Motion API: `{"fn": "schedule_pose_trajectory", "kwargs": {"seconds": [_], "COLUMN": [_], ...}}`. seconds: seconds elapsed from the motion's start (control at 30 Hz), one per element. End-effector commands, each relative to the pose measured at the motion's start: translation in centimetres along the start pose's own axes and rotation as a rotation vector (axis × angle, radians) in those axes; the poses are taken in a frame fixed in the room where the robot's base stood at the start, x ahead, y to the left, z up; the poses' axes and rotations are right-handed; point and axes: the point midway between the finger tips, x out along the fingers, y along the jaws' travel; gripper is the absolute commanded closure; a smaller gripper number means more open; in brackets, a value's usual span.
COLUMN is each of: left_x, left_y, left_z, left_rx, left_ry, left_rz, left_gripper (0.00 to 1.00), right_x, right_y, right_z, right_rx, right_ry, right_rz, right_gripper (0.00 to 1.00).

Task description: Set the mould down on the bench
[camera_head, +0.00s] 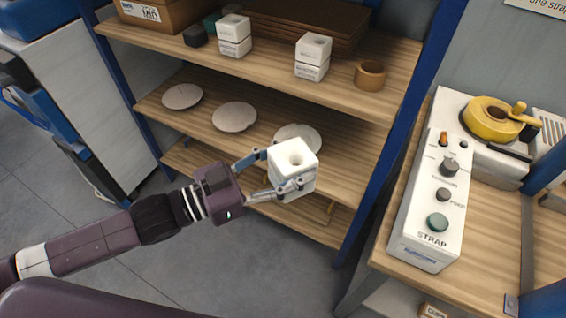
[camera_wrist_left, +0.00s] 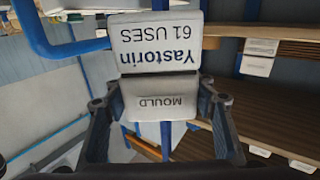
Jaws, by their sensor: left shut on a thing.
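My left gripper (camera_head: 276,175) is shut on a white block-shaped mould (camera_head: 293,158) with a round hole in its top. It holds the mould in the air in front of the shelf rack, apart from the boards as far as I can tell. In the left wrist view the mould (camera_wrist_left: 158,98) sits between the fingers, and its labels read "MOULD" and "Yastorin 61 USES" upside down. The bench (camera_head: 483,218) with a wooden top stands at the right, away from the gripper. My right gripper is not in view.
A strapping machine (camera_head: 432,205) with a yellow reel (camera_head: 495,117) covers much of the bench; bare wood shows to its right. Two white moulds, left (camera_head: 234,36) and right (camera_head: 312,57), and a brown ring (camera_head: 370,75) stand on the upper shelf. Plates (camera_head: 234,117) lie on the middle shelf.

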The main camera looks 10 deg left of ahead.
Motion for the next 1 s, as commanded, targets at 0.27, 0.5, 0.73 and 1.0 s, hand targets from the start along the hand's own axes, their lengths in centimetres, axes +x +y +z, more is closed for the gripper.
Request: {"fn": "schedule_pose_trajectory", "kwargs": {"seconds": [0.27, 0.5, 0.73, 1.0], "left_x": [1.2, 2.1, 2.6, 2.6], "left_y": [0.1, 0.3, 0.4, 0.4], "left_z": [-0.7, -0.9, -1.0, -0.8], "left_rx": [0.005, 0.004, 0.002, 0.001], "left_ry": [0.005, 0.006, 0.003, -0.002], "left_rz": [0.072, 0.127, 0.156, 0.162], "left_gripper": [0.92, 0.92, 0.92, 0.92], "right_x": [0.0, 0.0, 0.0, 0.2], "right_y": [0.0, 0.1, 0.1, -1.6], "right_z": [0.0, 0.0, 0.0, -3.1], "right_rx": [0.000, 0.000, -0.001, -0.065], "right_ry": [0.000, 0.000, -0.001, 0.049], "right_rz": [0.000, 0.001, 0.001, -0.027], "right_gripper": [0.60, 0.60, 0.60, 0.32]}}
